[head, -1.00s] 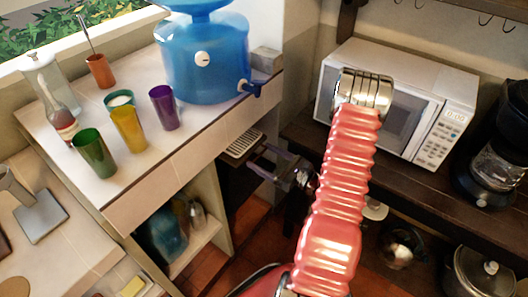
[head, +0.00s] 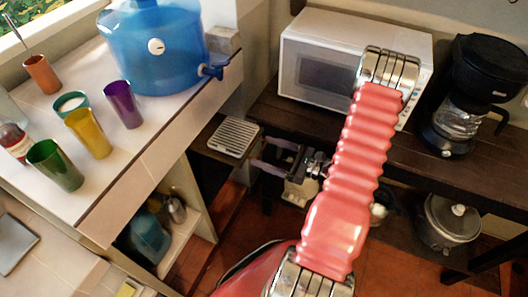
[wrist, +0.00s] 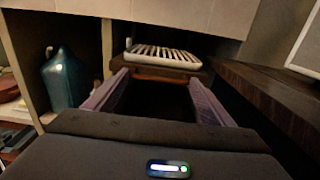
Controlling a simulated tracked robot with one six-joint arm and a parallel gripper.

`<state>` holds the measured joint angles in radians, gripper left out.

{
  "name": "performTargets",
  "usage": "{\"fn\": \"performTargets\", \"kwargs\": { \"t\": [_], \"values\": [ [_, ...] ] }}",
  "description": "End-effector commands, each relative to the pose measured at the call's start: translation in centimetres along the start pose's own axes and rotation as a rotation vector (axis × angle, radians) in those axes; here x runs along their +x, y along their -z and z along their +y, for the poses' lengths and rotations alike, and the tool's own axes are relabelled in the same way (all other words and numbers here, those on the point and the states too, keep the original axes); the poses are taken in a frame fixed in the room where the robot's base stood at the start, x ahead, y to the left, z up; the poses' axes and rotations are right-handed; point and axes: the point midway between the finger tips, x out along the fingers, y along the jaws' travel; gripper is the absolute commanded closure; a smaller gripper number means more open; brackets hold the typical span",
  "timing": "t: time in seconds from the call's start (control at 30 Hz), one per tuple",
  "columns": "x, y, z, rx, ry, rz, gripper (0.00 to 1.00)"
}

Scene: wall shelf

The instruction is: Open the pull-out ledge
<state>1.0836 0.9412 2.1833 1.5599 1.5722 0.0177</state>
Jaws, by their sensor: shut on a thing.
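The pull-out ledge (head: 205,145) is a dark wooden board below the counter and the water dispenser's tap. It stands out from under the counter and carries a white slatted drip grate (head: 234,137). In the wrist view, the ledge's brown front edge (wrist: 165,75) lies between the tips of my two purple fingers, with the grate (wrist: 163,54) behind it. My gripper (head: 255,153) is shut on this front edge. The exact contact at the fingertips is small and dark.
The blue water dispenser (head: 155,50) and several cups stand on the tiled counter (head: 150,155). A dark wooden shelf (head: 265,115) with a white microwave (head: 310,60) and a black coffee maker (head: 465,105) runs close on the right. A blue jug (wrist: 60,80) stands below the counter.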

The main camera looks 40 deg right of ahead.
Motion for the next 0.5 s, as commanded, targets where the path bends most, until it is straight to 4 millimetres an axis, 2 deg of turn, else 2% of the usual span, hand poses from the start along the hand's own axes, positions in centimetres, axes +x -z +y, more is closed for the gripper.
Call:
{"fn": "performTargets", "kwargs": {
  "t": [0.03, 0.37, 0.4, 0.5],
  "values": [
    [-0.32, -0.01, -0.45, -0.004, 0.011, 0.001, 0.64],
    [-0.27, -0.01, -0.45, -0.005, 0.008, 0.002, 0.64],
    [-0.25, -0.01, -0.44, -0.005, 0.007, 0.002, 0.21],
    [-0.17, -0.01, -0.35, -0.005, 0.004, 0.002, 0.14]
  ]
}}
